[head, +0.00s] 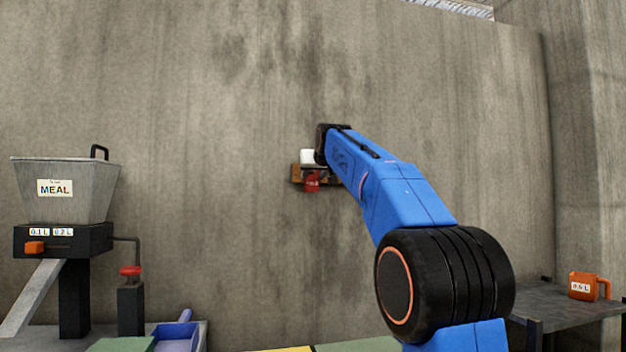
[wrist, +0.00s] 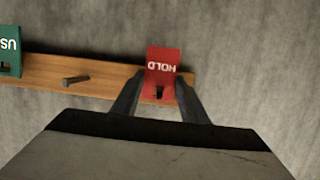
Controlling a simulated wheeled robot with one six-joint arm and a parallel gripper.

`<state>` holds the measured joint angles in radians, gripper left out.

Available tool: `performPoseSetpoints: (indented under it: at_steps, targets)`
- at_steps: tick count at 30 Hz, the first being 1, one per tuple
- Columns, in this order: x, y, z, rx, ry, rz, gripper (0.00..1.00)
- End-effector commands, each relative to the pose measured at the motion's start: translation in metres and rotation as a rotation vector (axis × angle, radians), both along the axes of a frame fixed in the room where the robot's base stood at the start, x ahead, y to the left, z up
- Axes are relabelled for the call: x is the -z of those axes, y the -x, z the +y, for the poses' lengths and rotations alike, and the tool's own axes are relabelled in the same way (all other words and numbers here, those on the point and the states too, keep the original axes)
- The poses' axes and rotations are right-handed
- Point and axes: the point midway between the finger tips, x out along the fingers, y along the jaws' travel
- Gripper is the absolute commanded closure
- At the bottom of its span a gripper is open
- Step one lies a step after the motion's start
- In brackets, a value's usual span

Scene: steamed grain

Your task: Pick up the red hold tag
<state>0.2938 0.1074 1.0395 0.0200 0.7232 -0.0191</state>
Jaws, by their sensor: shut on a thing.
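The red hold tag (wrist: 162,62) is at the wooden peg rail on the wall, with its word HOLD upside down in the wrist view. It also shows in the head view (head: 312,183), just below my gripper. My gripper (wrist: 157,92) has one finger on each side of the tag's lower part in the wrist view and is shut on it. A dark peg or slot shows at the tag's lower part; I cannot tell whether the tag is still on a peg. In the head view my arm hides part of the rail.
The wooden rail (wrist: 105,78) has a bare peg (wrist: 76,80) and a green tag (wrist: 9,50) at left. A meal hopper (head: 66,192) stands at left. An orange jug (head: 584,287) is on a grey table (head: 560,308) at right. The wall around the rail is clear.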

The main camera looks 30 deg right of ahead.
Motion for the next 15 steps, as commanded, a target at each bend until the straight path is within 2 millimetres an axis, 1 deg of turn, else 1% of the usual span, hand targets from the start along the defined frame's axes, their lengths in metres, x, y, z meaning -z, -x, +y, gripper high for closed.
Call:
performPoseSetpoints:
  at_steps: [4, 8, 15]
  targets:
    - [-0.001, 0.011, 0.003, 0.0, 0.0, 0.0, 0.81]
    - [-0.002, 0.03, 0.009, 0.0, 0.0, -0.001, 0.81]
    - [-0.002, 0.082, 0.024, 0.0, 0.0, -0.001, 0.81]
